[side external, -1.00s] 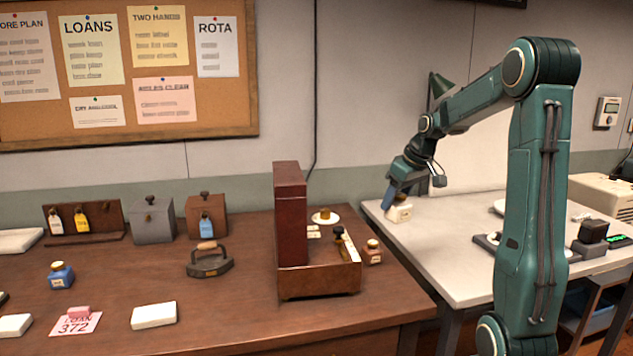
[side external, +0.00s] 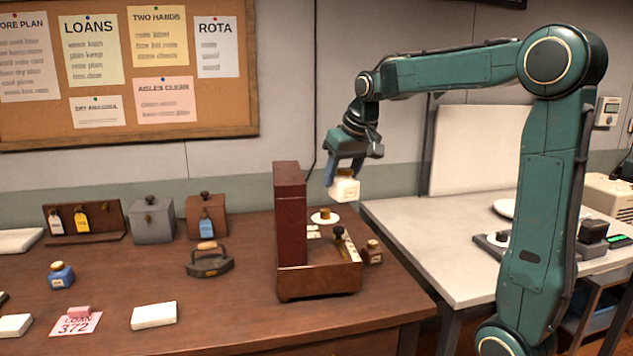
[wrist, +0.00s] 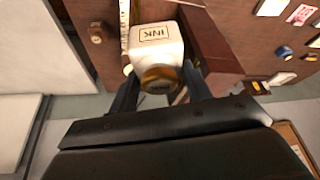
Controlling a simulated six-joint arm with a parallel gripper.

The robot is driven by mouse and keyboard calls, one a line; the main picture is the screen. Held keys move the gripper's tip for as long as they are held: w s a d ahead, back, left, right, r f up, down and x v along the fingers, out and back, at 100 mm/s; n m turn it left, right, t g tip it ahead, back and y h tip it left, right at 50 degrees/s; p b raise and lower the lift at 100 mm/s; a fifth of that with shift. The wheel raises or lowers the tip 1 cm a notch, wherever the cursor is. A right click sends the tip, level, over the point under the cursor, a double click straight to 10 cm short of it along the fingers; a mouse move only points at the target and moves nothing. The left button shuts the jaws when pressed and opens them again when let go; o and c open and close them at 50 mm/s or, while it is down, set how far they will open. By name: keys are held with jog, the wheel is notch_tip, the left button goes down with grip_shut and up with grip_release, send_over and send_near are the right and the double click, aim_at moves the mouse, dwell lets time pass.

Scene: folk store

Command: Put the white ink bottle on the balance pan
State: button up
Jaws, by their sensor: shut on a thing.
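The white ink bottle (side external: 344,188) has a brown cap and hangs in the air, a little tilted. My gripper (side external: 344,172) is shut on it near the cap. In the wrist view the bottle (wrist: 156,42) sits between my two fingers, its INK label showing. The balance is a wooden box (side external: 318,282) with a tall dark red panel (side external: 291,212) at its left. A small white round pan (side external: 324,219) with a brass-coloured piece at its middle shows behind the box's front. The bottle is above and slightly right of this pan, clearly apart from it.
A brown ink bottle (side external: 372,252) stands just right of the balance. A flat iron (side external: 209,261) is to its left, and a blue ink bottle (side external: 61,274) farther left. A pale table (side external: 440,255) stands at the right, mostly clear on its near side.

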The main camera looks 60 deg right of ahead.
jog(key=w+a, duration=0.5)
jog(key=a, duration=0.7)
jog(key=shift+w+a+f+n+y, duration=0.4)
jog(key=shift+a+f+n, duration=0.55)
jog(key=shift+f, duration=3.15)
jog(key=shift+w+a+f+n+y, duration=0.35)
jog(key=shift+a+f+n, duration=0.6)
jog(key=shift+f, duration=3.15)
jog(key=shift+w+a+f+n+y, duration=0.25)
jog(key=shift+w+a+f+n, duration=0.65)
jog(key=shift+f, duration=3.2)
jog(key=shift+s+a, duration=0.2)
jog(key=shift+s, duration=0.15)
